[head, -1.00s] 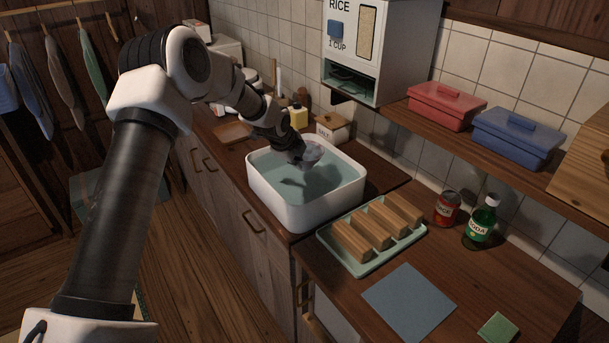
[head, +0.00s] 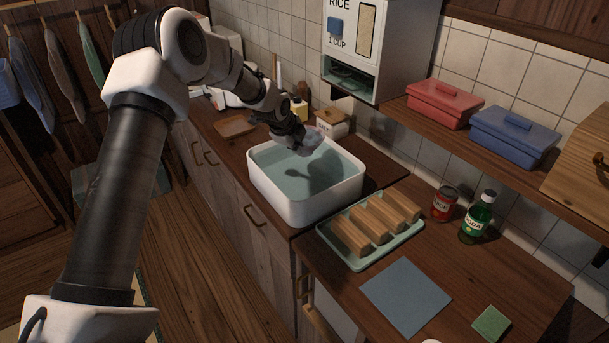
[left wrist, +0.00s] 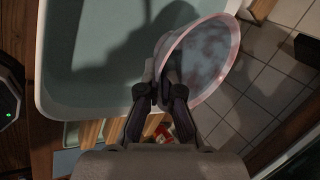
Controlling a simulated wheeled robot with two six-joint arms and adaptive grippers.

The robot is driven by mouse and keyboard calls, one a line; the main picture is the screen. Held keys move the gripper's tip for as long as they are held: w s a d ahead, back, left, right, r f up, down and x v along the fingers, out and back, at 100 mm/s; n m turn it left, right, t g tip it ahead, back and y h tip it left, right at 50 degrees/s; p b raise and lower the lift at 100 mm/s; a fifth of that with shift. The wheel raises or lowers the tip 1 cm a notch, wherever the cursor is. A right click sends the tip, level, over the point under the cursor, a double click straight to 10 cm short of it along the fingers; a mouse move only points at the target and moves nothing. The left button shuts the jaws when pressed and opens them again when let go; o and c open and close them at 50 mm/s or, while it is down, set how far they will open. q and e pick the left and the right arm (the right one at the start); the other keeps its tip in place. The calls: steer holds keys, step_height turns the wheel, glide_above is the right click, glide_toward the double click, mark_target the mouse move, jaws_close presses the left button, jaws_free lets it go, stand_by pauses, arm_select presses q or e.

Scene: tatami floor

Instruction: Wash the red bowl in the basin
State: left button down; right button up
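The white basin (head: 331,197) stands on the counter with blue-green water (head: 285,180) in it. My left gripper (head: 297,143) is shut on the rim of a bowl (head: 313,141) and holds it above the basin's far side, clear of the water. In the left wrist view the fingers (left wrist: 167,78) pinch the near rim of the bowl (left wrist: 207,58). The bowl is tilted, with a pinkish rim and a grey-blue inside with dull reddish patches. A shadow falls on the water below. My right gripper is not in view.
A pale green tray (head: 330,241) with several wooden blocks stands right of the basin. A red can (head: 444,204), a green bottle (head: 479,217), a blue mat (head: 406,297) and a green sponge-like square (head: 492,323) are further right. A salt box (head: 331,122) stands behind the basin.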

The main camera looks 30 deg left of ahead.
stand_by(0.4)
arm_select(q)
step_height(320, 180, up, 3)
steer(key=p, duration=0.3)
steer(key=shift+r, duration=0.6)
steer(key=shift+f, duration=0.15)
steer(key=shift+d, duration=0.1)
